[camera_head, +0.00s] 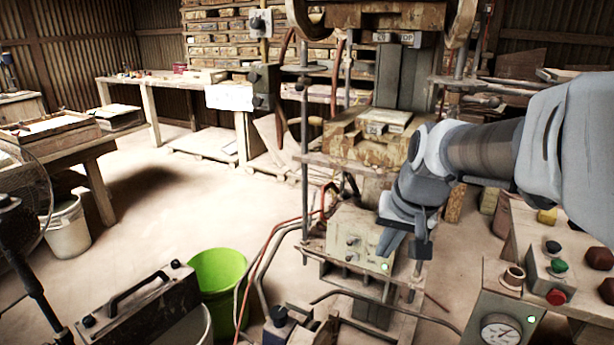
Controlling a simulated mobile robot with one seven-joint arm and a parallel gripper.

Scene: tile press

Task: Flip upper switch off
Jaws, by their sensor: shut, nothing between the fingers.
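A light-coloured control box (345,238) stands low on the press frame, with small knobs or switches on its front and a green light at its lower right. My gripper (386,246) is in front of the right part of this box and hides some of it. Its fingers are shut with nothing held. I cannot tell whether it touches the box. Another switch box (261,23) is high on a post left of the press, with a dark box (263,78) below it. Which switch is the upper one, and its position, I cannot tell.
The tile press (375,140) rises behind my gripper. Hoses and a green bucket (219,275) are at lower left of the control box. A panel with a gauge (501,331) and a button box (554,272) stand at lower right. Open floor lies on the left.

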